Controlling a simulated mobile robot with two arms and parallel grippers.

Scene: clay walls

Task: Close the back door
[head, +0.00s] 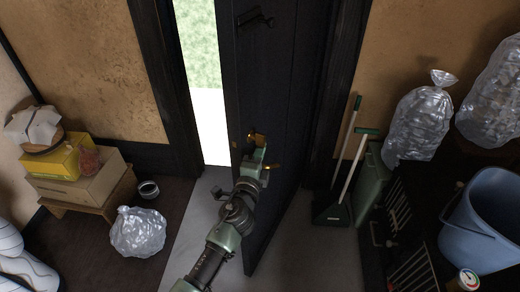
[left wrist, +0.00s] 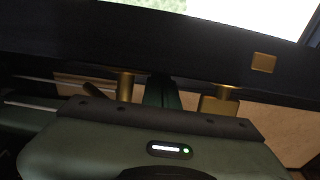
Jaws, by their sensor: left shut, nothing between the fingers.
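The dark back door (head: 282,90) stands partly open, with a bright gap to the outdoors along its left side. Brass door fittings (head: 256,138) show near its left edge at about mid-height. My left gripper (head: 262,155) is shut with nothing in it, close against the door face beside these fittings. In the left wrist view, the shut left gripper (left wrist: 162,92) points at the dark door (left wrist: 180,50), between two brass parts (left wrist: 124,86). I cannot tell whether the fingertips touch the door. A dark bolt or closer (head: 255,18) sits high on the door. My right gripper is not in view.
A broom and dustpan (head: 332,208), a green bin (head: 371,185), bags (head: 420,120) and a blue bucket (head: 485,225) stand at right. Boxes on a low wooden stand (head: 85,185), a small bowl (head: 149,189) and a clear bag (head: 138,232) are at left. The doorway floor is clear.

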